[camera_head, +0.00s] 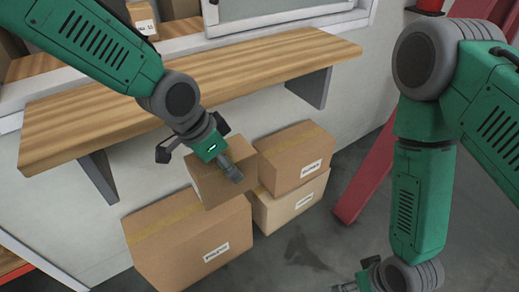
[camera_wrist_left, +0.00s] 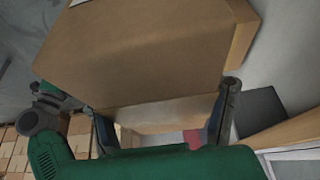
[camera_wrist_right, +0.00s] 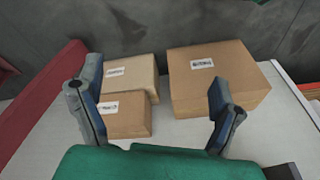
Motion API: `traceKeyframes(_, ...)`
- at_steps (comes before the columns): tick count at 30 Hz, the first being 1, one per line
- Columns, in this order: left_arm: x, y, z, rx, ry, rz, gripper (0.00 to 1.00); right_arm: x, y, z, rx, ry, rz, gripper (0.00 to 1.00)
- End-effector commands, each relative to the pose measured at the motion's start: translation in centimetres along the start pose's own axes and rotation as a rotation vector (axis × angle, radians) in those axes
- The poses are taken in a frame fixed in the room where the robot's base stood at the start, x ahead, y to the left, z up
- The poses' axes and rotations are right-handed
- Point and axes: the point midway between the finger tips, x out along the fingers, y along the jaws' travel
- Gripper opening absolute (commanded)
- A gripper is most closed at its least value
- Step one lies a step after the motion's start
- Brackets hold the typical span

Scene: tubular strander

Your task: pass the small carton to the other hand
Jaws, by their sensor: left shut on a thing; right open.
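The small carton (camera_head: 207,187) is brown cardboard and is held off the floor in the camera_head view. My left gripper (camera_head: 215,158) is shut on it from above. In the left wrist view the carton (camera_wrist_left: 150,62) fills the upper middle, between the two fingers. My right gripper (camera_head: 358,284) is at the bottom edge of the camera_head view, partly cut off, well apart from the carton. In the right wrist view its fingers (camera_wrist_right: 155,106) are spread with nothing between them. The held carton does not show there.
A large carton (camera_head: 190,245) stands below the held one. Two stacked cartons, upper (camera_head: 295,158) and lower (camera_head: 290,207), stand to its right against the wall. A wooden shelf (camera_head: 190,95) runs above. A red post (camera_head: 365,180) leans at the right. Floor in front is clear.

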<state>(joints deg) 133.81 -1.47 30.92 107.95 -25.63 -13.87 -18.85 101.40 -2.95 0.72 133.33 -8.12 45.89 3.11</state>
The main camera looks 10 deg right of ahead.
Motion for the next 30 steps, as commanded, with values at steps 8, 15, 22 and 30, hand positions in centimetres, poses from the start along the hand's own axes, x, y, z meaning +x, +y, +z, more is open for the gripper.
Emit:
traceKeyframes(8,-0.1,0.0,-0.1,-0.001,0.002,-0.002,0.16,3.6,-5.9,-15.2,-0.139,0.424,-0.29,0.86)
traceKeyframes(15,-0.1,0.0,-0.1,-0.001,0.003,-0.002,0.16,0.6,-12.7,-27.4,-0.339,0.798,-0.655,0.86)
traceKeyframes(22,-0.1,0.0,-0.1,-0.001,0.003,-0.002,0.16,-5.9,-17.6,-33.3,-0.649,1.023,-1.073,0.86)
traceKeyframes(30,-0.1,0.0,-0.1,-0.001,0.003,-0.003,0.16,-11.3,-17.6,-33.2,-1.082,0.962,-1.45,0.86)
